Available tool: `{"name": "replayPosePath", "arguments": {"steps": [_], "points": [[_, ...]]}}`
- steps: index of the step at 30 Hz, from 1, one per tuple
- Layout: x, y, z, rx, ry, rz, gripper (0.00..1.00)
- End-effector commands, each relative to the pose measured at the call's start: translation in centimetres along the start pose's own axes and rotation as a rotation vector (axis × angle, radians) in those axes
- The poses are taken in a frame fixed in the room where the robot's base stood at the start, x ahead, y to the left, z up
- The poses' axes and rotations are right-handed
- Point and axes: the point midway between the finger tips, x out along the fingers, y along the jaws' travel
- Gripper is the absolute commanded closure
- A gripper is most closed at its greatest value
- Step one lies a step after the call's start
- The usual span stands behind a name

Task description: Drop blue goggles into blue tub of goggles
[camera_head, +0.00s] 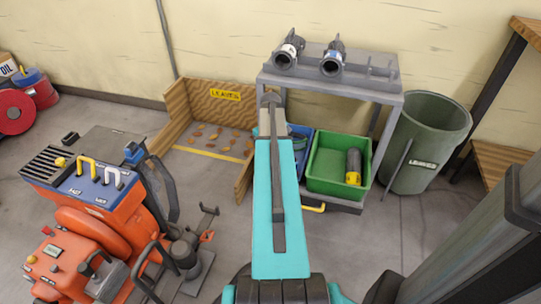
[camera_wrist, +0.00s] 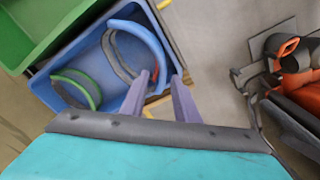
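The blue tub (camera_wrist: 112,108) lies under my gripper in the wrist view; in the head view only its right part (camera_head: 305,152) shows beside my arm. Inside it, blue goggles (camera_wrist: 158,42) with a dark band lie toward the right end, and green-rimmed goggles (camera_wrist: 75,80) lie toward the left. My gripper (camera_wrist: 161,75) is open, its two purple fingers apart with nothing seen between them. Its left finger overlaps the tub's edge in the wrist view; I cannot tell whether it touches. My arm hides much of the tub in the head view.
A green tub (camera_head: 325,185) with a black and yellow tool (camera_head: 353,167) stands right of the blue tub. A grey shelf (camera_head: 340,85) is above and behind. A grey bin (camera_head: 425,135) stands right, a wooden leaf bay (camera_head: 178,108) left, and orange machines (camera_head: 85,235) front left.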

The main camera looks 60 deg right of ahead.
Motion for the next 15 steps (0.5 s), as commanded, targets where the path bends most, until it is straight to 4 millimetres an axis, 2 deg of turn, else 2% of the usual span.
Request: {"name": "replayPosePath", "arguments": {"steps": [1,15], "points": [[-1.2,0.0,0.0,0.000,0.001,0.001,0.72],[-8.7,0.1,-0.1,0.000,0.002,0.001,0.72]]}}
